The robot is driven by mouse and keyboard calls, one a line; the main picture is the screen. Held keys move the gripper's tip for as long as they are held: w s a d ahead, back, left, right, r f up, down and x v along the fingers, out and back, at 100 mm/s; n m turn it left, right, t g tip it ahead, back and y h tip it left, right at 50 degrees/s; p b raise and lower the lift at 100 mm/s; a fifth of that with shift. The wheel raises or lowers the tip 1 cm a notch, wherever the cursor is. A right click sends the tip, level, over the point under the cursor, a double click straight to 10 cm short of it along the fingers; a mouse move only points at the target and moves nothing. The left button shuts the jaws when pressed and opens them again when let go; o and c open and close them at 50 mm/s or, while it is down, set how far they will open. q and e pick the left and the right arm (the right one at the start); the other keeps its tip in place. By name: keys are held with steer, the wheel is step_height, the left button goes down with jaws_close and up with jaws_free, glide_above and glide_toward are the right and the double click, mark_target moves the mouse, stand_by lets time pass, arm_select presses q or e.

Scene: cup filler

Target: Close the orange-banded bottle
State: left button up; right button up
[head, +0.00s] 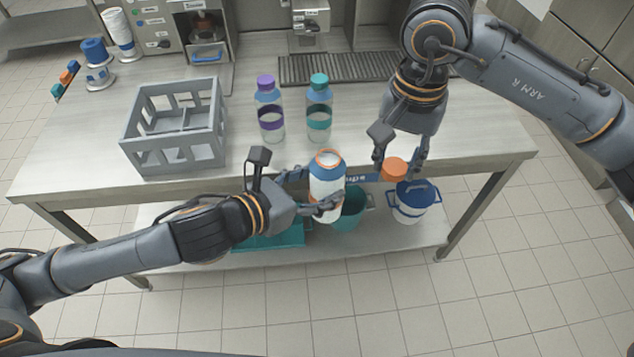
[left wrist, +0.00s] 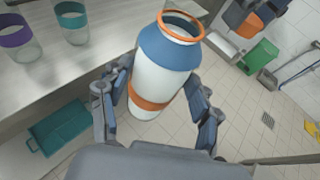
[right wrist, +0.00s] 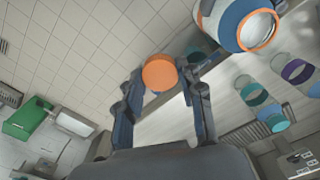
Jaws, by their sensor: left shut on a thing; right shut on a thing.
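The orange-banded bottle (head: 327,180) is white with a blue shoulder and an orange rim, and its top is open. My left gripper (head: 318,203) is shut around its lower body and holds it in the air in front of the table edge. It also shows in the left wrist view (left wrist: 165,75) and at the top of the right wrist view (right wrist: 243,22). My right gripper (head: 398,168) is shut on the orange cap (head: 394,169), right of the bottle and apart from it. The cap shows between the fingertips in the right wrist view (right wrist: 160,73).
A purple-capped bottle (head: 269,110) and a teal-capped bottle (head: 319,108) stand on the table (head: 70,155). A grey crate (head: 143,158) stands left of them.

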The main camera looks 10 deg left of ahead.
mark_target(329, 151)
steer(key=a+r+m, duration=0.1)
steer(key=a+r, duration=0.5)
steer(key=a, duration=0.1)
steer(key=a+r+m, duration=0.1)
steer(key=a+r, duration=0.2)
steer(key=shift+w+a+m, duration=0.3)
steer(key=shift+a, duration=0.1)
steer(key=shift+f, duration=0.1)
steer(key=shift+f, duration=1.9)
steer(key=shift+f, duration=0.9)
steer(key=shift+f, duration=0.55)
